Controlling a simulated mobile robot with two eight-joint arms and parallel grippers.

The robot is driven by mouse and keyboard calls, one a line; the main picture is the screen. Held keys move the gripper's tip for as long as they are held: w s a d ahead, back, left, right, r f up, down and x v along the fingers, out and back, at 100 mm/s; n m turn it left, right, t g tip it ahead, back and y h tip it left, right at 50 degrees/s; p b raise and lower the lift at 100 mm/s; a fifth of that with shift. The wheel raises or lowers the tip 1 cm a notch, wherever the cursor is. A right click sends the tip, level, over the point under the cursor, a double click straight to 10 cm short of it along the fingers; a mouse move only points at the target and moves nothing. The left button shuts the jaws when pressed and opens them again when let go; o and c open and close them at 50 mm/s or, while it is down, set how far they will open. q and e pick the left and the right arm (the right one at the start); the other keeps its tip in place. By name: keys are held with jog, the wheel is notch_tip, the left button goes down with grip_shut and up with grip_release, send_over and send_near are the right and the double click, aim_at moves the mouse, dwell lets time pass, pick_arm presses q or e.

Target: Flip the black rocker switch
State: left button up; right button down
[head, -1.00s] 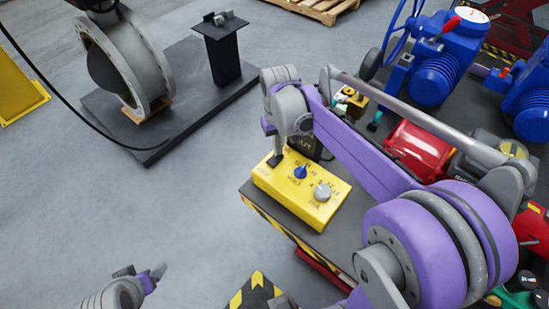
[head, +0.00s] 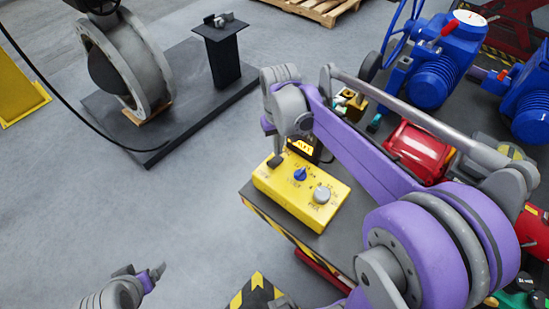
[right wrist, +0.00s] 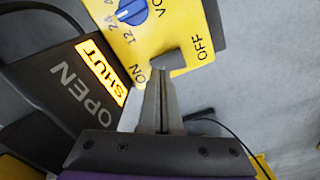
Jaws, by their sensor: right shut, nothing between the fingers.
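The yellow control box (head: 318,205) stands on a dark bench and carries a blue knob (head: 300,174) and a grey knob (head: 322,194). The rocker switch (right wrist: 170,58) lies between the ON and OFF labels in the right wrist view, partly covered by my fingertips. My right gripper (right wrist: 162,82) is shut and empty, its tips at the switch on the ON side; whether they touch cannot be told. The indicator behind the box shows SHUT (right wrist: 102,72) lit orange and OPEN unlit. My left gripper (head: 144,275) is at the lower left, far from the box; its jaw opening is unclear.
Blue actuators (head: 436,70) and a red motor (head: 421,146) stand on the bench behind my right arm. A large grey valve (head: 126,65) and a black pedestal (head: 222,55) stand at the upper left. The floor between is clear.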

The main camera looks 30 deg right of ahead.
aim_at(278, 158)
pick_arm(q)
jog(key=r, duration=0.1)
jog(key=w+r+p, duration=0.1)
jog(key=r+p, duration=0.1)
jog(key=shift+w+r, duration=0.25)
jog(key=shift+w, duration=0.1)
pick_arm(e)
notch_tip(278, 158, up, 5)
jog(key=shift+w+f, duration=0.1)
pick_arm(q)
jog(key=shift+s, duration=0.1)
